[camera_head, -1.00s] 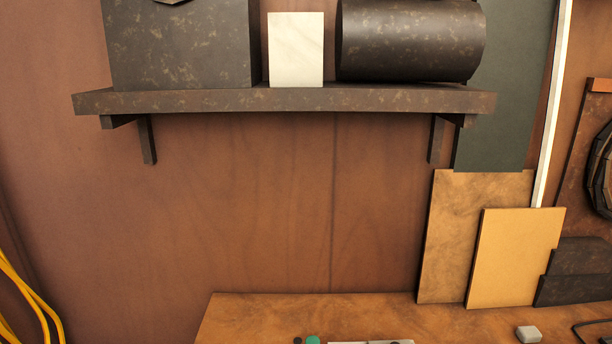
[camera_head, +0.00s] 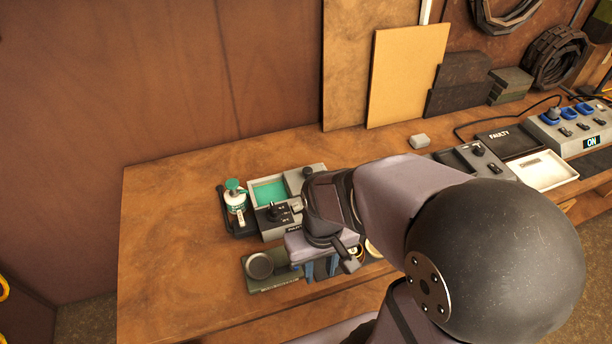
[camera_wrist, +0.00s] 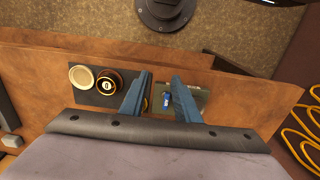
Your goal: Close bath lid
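The bath (camera_head: 251,208) is a pale grey box on the bench in the head view. Its top is open and teal liquid (camera_head: 269,191) shows inside. A darker grey part (camera_head: 304,180) sits at its right end; I cannot tell whether this is the lid. My gripper (camera_head: 322,269) is in front of and to the right of the bath, apart from it, with fingers pointing down. In the wrist view my gripper (camera_wrist: 159,93) has a clear gap between its two blue fingers and holds nothing. My forearm hides part of the bench right of the bath.
A white bottle with a green top (camera_head: 235,197) stands left of the bath. A green mat (camera_head: 283,284) with a round dish (camera_head: 260,266) lies in front. A cream disc (camera_wrist: 81,77) and dark round piece (camera_wrist: 110,83) are near my fingers. The bench's left part is clear.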

